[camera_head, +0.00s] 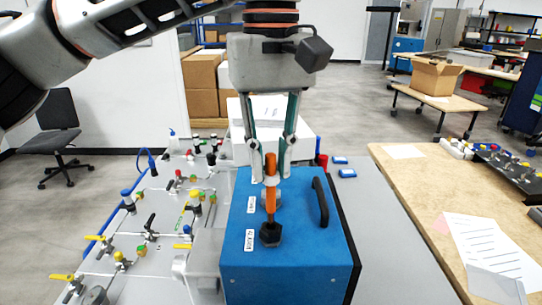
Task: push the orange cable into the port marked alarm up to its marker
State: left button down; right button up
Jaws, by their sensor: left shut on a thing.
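The orange cable (271,205) stands upright above the blue analyser box (295,265). Its lower end meets a black port fitting (270,236) on the box top; how deep it sits cannot be told. My left gripper (271,172) points down with its fingers closed on the upper part of the cable. A pale band shows on the cable at the fingertips; I cannot tell whether it is the marker. A second, grey fitting stands partly hidden behind the cable. Two small white labels (250,240) lie left of the fittings, too small to read surely. My right gripper is out of view.
A black handle (320,202) rises from the box's right side. Valves and tubing crowd the grey panel (150,240) at left. A wooden table (415,205) with papers stands at right. The grey surface right of the box is mostly clear.

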aim_at(271, 210)
pick_arm(q)
jog(key=shift+f, duration=0.25)
dwell(0.3)
jog(key=shift+f+b, duration=1.35)
jog(key=shift+f, duration=2.7)
jog(key=c, duration=1.8)
grip_release()
jog(key=shift+r, duration=0.1)
notch_tip(271, 210, up, 2)
jog(key=p, duration=0.2)
jog(key=shift+r+p, duration=0.15)
jog(key=shift+p, duration=0.25)
jog(key=shift+r, duration=2.3)
jog(key=shift+s, duration=0.1)
